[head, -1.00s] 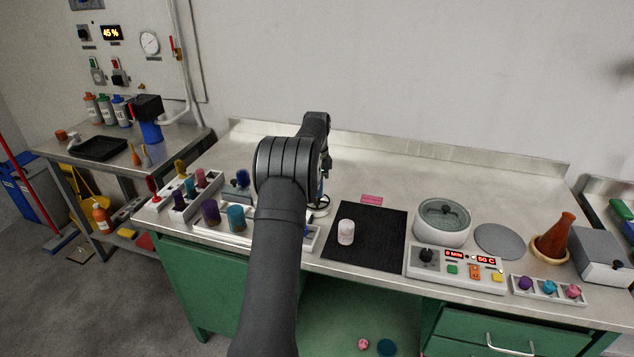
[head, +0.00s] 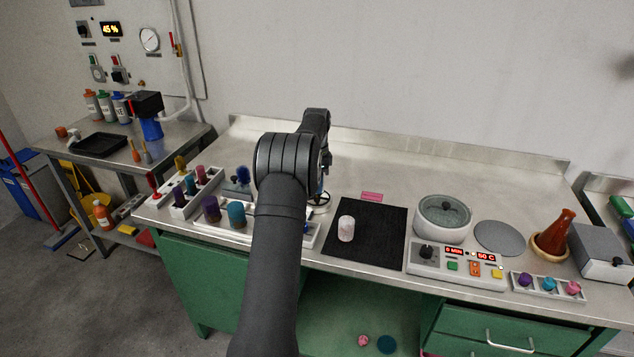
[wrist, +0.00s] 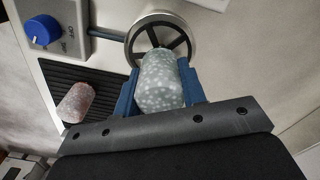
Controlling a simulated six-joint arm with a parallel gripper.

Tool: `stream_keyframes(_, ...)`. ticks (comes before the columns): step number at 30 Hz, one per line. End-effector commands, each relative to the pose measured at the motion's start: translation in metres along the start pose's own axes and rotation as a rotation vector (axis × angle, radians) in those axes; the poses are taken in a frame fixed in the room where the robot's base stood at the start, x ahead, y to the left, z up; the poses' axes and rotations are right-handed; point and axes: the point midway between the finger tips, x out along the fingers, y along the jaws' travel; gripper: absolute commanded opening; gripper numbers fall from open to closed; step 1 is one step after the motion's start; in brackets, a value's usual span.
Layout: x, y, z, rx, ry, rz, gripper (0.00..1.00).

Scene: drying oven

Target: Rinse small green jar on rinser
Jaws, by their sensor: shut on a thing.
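The small green jar (wrist: 162,84), pale grey-green with light speckles, is between the two blue fingers of my gripper (wrist: 163,92) in the wrist view. My gripper is shut on it. The rinser (wrist: 160,42), a round metal ring with dark spokes, lies just beyond the jar, which covers its lower part. I cannot tell whether the jar touches the rinser. In the head view the rinser (head: 319,203) shows partly beside my arm, which hides the gripper and the jar.
A blue knob (wrist: 42,30) on a panel marked OFF and a pinkish speckled jar (wrist: 76,103) on a black ribbed surface (wrist: 98,88) lie left of the rinser. In the head view a pale jar (head: 346,229) stands on a black mat (head: 378,238). The bench behind is clear.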

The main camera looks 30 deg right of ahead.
Motion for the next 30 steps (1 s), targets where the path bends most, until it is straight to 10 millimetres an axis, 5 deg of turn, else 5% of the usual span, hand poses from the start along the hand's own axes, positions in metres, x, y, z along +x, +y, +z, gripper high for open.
stream_keyframes(30, 0.021, 0.0, 0.0, 0.0, 0.0, 0.0, 0.16)
